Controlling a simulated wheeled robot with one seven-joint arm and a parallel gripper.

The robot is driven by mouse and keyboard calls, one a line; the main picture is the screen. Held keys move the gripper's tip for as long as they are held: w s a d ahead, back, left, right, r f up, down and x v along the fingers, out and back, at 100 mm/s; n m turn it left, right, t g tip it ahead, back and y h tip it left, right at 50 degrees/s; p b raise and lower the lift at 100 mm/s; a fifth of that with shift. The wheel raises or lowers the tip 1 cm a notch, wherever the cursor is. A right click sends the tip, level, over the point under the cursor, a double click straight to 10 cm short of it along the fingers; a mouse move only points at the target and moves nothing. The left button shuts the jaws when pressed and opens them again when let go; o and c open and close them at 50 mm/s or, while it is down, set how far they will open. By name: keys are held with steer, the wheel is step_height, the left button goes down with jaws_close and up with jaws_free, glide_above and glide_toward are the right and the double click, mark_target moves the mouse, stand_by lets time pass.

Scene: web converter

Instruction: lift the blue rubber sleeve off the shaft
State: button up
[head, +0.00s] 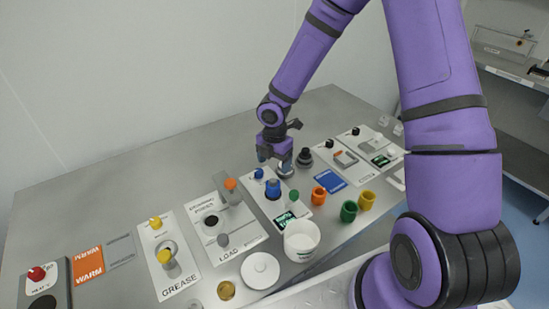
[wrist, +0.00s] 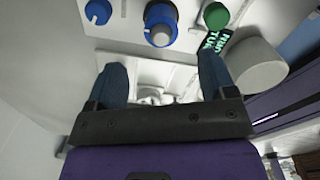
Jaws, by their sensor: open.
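The blue rubber sleeve (head: 272,188) stands upright on a white panel in the head view, in front of a small blue knob (head: 258,173). In the wrist view the sleeve (wrist: 160,14) is at the top edge, with a pale shaft tip showing at its end. My gripper (head: 284,166) is low over the table, just behind and to the right of the sleeve, apart from it. In the wrist view my gripper (wrist: 162,72) has its two dark fingers wide apart, with nothing held between them.
A green knob (head: 294,196) and a lit green display (head: 285,219) are near the sleeve. A white tub (head: 302,241) stands in front. Orange (head: 319,195), green (head: 348,211) and yellow (head: 366,200) cups stand to the right. A dark knob (head: 304,157) is beside my gripper.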

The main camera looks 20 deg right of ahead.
mark_target(274, 179)
step_height(274, 179, down, 10)
steer(key=shift+r, duration=0.2)
stand_by(0.3)
steer(key=c, duration=1.2)
steer(key=shift+r, duration=2.55)
steer(key=shift+r, duration=1.4)
steer(key=shift+r, duration=1.95)
